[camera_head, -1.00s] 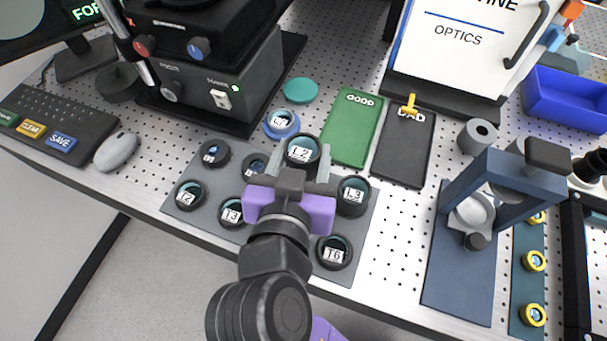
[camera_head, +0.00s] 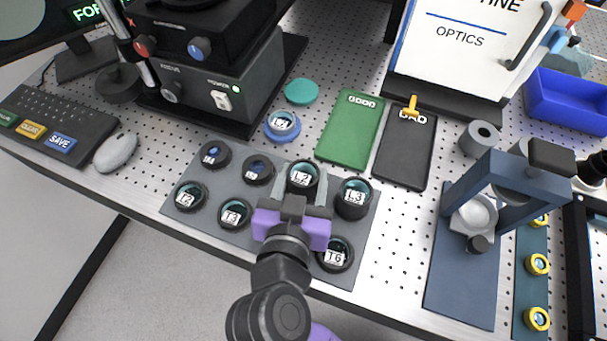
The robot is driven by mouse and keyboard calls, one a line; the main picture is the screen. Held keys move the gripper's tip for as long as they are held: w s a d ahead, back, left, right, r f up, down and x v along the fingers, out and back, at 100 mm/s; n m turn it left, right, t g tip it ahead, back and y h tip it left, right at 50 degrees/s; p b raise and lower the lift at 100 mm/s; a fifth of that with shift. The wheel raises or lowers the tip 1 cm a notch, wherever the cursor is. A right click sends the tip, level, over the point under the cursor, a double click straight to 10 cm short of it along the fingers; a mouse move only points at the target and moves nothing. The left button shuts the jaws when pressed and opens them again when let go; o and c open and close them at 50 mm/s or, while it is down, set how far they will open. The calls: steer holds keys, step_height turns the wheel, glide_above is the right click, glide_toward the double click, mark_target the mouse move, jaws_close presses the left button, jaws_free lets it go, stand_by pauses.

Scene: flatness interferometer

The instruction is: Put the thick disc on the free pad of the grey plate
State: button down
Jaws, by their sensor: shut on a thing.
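A thick black disc labelled L2 (camera_head: 303,176) is between the fingers of my gripper (camera_head: 304,196), which is shut on it. The disc is upright, label up, over the back part of the grey plate (camera_head: 362,262). I cannot tell whether it touches the plate. Any pad beneath it is hidden by the disc and my gripper. Other discs sit on the plate: T2 (camera_head: 189,196), T3 (camera_head: 234,214), T6 (camera_head: 335,255), a tall L3 (camera_head: 353,198) close to the right of the held disc, and two with blue centres (camera_head: 214,155) (camera_head: 258,170) to the left.
A blue-ringed disc (camera_head: 282,126) and a teal disc (camera_head: 301,91) lie behind the plate. The green GOOD mat (camera_head: 350,132) and black BAD mat (camera_head: 404,150) lie behind right. A blue stand (camera_head: 462,265) is at right, a mouse (camera_head: 116,152) at left.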

steer(key=c, duration=0.6)
jaws_free()
steer(key=shift+s+r, duration=0.15)
steer(key=v, duration=1.1)
steer(key=shift+s+r, duration=0.1)
steer(key=shift+s, duration=0.2)
